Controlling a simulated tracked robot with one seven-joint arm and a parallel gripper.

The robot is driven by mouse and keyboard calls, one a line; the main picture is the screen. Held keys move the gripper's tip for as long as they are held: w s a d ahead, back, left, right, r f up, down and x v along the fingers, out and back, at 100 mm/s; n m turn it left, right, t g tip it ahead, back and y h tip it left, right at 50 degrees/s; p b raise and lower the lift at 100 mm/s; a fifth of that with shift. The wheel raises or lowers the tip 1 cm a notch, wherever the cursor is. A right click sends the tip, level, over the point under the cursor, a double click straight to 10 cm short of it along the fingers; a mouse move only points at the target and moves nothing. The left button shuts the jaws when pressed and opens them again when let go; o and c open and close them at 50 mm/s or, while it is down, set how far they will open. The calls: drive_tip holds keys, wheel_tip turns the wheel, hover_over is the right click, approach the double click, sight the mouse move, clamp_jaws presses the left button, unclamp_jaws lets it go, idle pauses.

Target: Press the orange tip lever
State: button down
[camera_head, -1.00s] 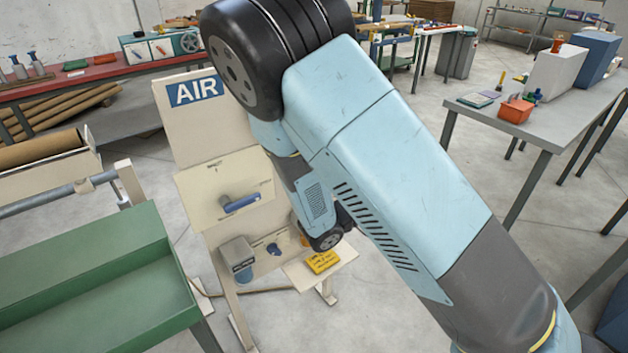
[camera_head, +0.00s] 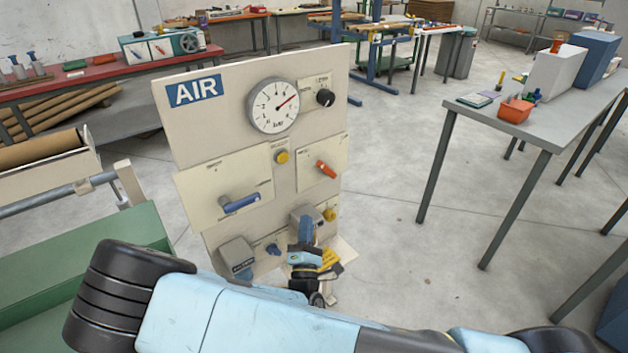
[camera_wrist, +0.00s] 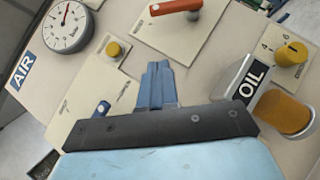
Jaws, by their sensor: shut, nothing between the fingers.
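The orange lever (camera_head: 326,169) sits on a cream plate at the right of the AIR panel (camera_head: 215,130), tilted down to the right. In the wrist view the orange lever (camera_wrist: 176,6) shows at the top edge, cut by the frame. My gripper (camera_head: 306,222) is low in front of the panel, below the orange lever and apart from it. In the wrist view my gripper (camera_wrist: 158,68) has its blue fingers together, empty, pointing up toward the plate below the lever. The panel's surface behind the fingers is hidden.
Nearby on the panel are a yellow button (camera_head: 281,156), a blue-handled lever (camera_head: 240,203), a gauge (camera_head: 273,105), a black knob (camera_head: 325,97) and a yellow knob (camera_head: 330,214). An OIL unit (camera_wrist: 250,83) stands close right of my fingers. Open floor lies right of the panel.

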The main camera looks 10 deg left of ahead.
drive_tip(key=shift+w, duration=0.1)
approach(327, 170)
drive_tip(key=w+a+r, duration=0.3)
drive_tip(key=w+r, duration=0.1)
drive_tip(key=shift+a, duration=0.4)
